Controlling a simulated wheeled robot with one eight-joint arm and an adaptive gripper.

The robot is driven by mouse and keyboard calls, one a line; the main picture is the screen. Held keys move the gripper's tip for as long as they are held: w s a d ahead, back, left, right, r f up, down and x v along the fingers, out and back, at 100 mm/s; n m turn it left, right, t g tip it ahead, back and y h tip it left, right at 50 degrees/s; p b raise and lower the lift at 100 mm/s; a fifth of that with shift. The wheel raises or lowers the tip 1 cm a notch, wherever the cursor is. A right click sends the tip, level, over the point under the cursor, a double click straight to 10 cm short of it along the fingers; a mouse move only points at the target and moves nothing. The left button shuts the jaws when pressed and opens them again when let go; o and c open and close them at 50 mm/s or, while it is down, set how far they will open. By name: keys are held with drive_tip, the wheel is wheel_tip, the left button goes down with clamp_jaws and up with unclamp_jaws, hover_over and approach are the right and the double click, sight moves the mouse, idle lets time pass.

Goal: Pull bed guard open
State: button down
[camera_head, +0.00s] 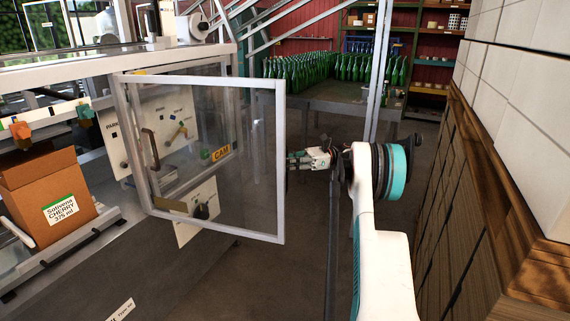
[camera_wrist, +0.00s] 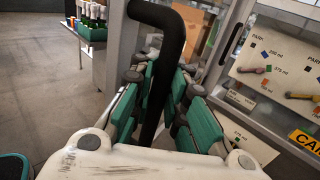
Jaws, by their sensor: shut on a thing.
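The bed guard (camera_head: 281,130) is a clear panel in a pale metal frame. In the head view it stands out from the machine, swung open at an angle. My gripper (camera_head: 300,160) is just right of the guard's free upright, at about mid height. In the wrist view my gripper (camera_wrist: 160,90), with green finger pads, is shut around a thick black curved handle (camera_wrist: 172,35). The handle passes between the fingers. Its attachment to the guard is not clearly visible.
The machine carries control plates with a CAM label (camera_head: 221,152). A cardboard carton (camera_head: 40,190) sits at left. Green bottles (camera_head: 340,68) stand on a table (camera_head: 335,100) behind. A stack of white blocks and wood (camera_head: 520,110) borders the right. Floor between is open.

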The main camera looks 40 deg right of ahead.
drive_tip(key=shift+s+d, duration=0.1)
drive_tip(key=shift+d, duration=0.05)
drive_tip(key=c, duration=1.6)
unclamp_jaws()
drive_tip(key=shift+s+d, duration=0.1)
drive_tip(key=shift+o, duration=0.2)
drive_tip(key=shift+r, duration=0.1)
